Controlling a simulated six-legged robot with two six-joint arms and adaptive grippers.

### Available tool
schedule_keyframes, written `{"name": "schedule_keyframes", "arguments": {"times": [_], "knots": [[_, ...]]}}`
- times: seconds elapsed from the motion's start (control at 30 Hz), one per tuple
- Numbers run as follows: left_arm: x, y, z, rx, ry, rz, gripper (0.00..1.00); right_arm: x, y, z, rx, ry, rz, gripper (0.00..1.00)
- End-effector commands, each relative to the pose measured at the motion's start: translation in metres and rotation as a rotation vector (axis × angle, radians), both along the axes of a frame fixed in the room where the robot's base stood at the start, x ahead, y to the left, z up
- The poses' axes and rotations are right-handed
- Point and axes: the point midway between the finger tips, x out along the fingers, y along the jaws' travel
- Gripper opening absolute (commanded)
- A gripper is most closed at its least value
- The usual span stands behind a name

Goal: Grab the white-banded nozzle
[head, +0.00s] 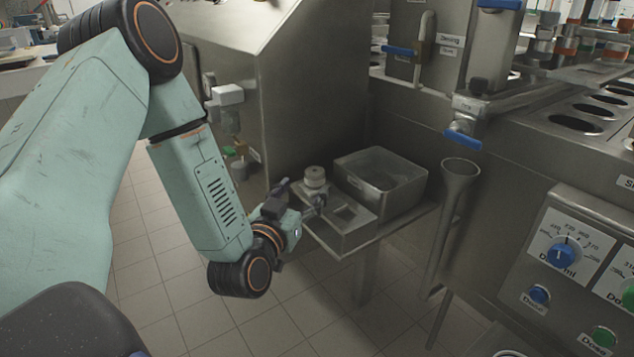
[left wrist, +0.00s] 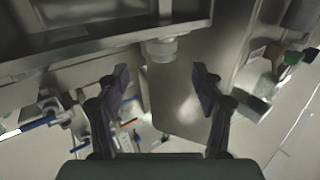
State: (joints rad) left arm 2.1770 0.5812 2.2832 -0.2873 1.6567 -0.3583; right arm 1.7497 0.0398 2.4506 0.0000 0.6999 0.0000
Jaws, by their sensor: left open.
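The white-banded nozzle (head: 316,178) is a small, pale, round piece standing on the steel shelf (head: 341,248) by the machine. In the left wrist view the pale round piece (left wrist: 161,50) shows above and between my fingertips, beyond them. My left gripper (head: 302,197) is open, with nothing between its fingers. It is close beside the nozzle, at its near left side in the head view. The open fingers also show in the left wrist view (left wrist: 160,82). The nozzle's lower part is partly hidden by a finger in the head view. My right gripper does not show.
A steel funnel (head: 455,195) hangs further right, below a blue-handled tap (head: 463,138). A control panel with a blue dial (head: 563,254) is at the right. The tiled floor left of the shelf is clear.

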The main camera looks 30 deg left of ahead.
Motion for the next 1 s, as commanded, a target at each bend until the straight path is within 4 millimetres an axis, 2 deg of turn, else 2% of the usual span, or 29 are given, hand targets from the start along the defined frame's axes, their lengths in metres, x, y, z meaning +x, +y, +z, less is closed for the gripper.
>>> {"name": "schedule_keyframes", "arguments": {"times": [0.37,0.7,1.0], "knots": [[0.027,0.007,-0.001,0.001,-0.004,0.002,0.67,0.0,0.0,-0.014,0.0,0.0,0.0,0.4],[0.069,0.016,-0.001,0.002,-0.003,0.004,0.67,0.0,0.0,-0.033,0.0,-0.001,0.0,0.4],[0.074,0.016,0.0,-0.001,-0.001,0.003,0.66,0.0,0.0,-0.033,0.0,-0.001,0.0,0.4]]}}
